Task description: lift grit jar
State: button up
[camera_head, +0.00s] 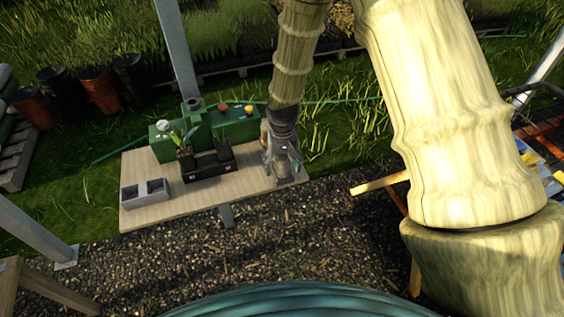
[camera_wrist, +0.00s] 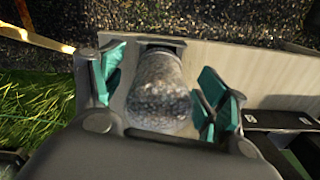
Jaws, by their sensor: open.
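The grit jar (camera_wrist: 160,92) is a clear jar filled with grey grit. In the head view my gripper (camera_head: 284,164) is over the right end of the wooden table. The jar cannot be told apart from the gripper there. My gripper is open.
The tray also shows right of the gripper in the wrist view (camera_wrist: 276,119). Gravel lies in front.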

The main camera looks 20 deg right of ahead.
jog(key=shift+f, duration=0.2)
jog(key=c, duration=1.2)
jog(key=shift+r, duration=0.1)
